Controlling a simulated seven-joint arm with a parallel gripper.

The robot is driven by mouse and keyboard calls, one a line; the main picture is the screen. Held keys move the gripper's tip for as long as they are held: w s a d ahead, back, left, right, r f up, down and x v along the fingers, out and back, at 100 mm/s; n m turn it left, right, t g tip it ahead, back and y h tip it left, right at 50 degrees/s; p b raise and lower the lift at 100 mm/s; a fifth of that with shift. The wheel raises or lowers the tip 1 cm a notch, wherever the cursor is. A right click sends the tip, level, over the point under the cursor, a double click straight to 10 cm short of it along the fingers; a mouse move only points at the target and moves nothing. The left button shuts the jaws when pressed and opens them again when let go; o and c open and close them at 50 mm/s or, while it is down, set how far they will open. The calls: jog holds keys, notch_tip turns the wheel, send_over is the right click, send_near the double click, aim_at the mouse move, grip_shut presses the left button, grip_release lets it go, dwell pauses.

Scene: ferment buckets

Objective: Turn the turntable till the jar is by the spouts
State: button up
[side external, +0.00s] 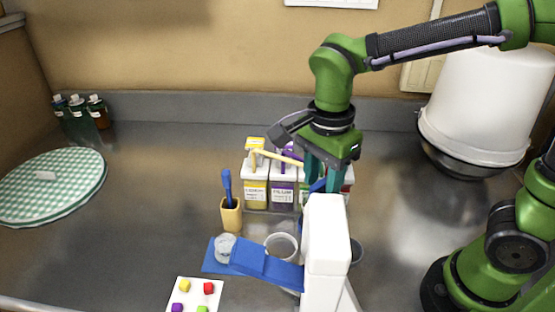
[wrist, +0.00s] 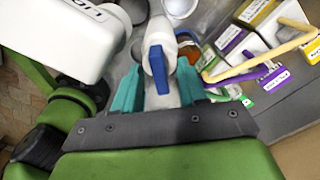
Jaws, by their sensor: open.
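My gripper (side external: 323,178) points down behind a tall white block, which hides its fingertips in the side view. In the wrist view my gripper (wrist: 158,92) is open, with teal fingers on either side of a white part with a blue tab (wrist: 158,68). I cannot tell whether they touch it. A clear jar-like vessel (side external: 225,246) is by a blue slab, beside a pale cup (side external: 281,246). I cannot clearly identify the turntable.
The white block (side external: 325,250) and blue slab (side external: 255,264) crowd the front. A tan holder (side external: 231,214) contains a blue-handled tool. A white bucket (side external: 485,100) stands right. Checked disc (side external: 50,187) and small bottles (side external: 78,108) are left, with clear counter between.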

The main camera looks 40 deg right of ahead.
notch_tip(320, 180, up, 17)
dwell(0.5)
jog(key=s+d+f+n+t+y, duration=0.1)
jog(key=s+d+f+n+t, duration=0.1)
jog(key=d+f+n, duration=0.3)
jog(key=s+d+f+n+t+y, duration=0.1)
jog(key=s+d+f+n+t, duration=0.1)
jog(key=d+f+n+t, duration=0.3)
notch_tip(320, 180, down, 2)
jog(key=d+n, duration=0.1)
jog(key=n, duration=0.3)
jog(key=shift+s+f, duration=0.2)
jog(key=shift+s, duration=0.15)
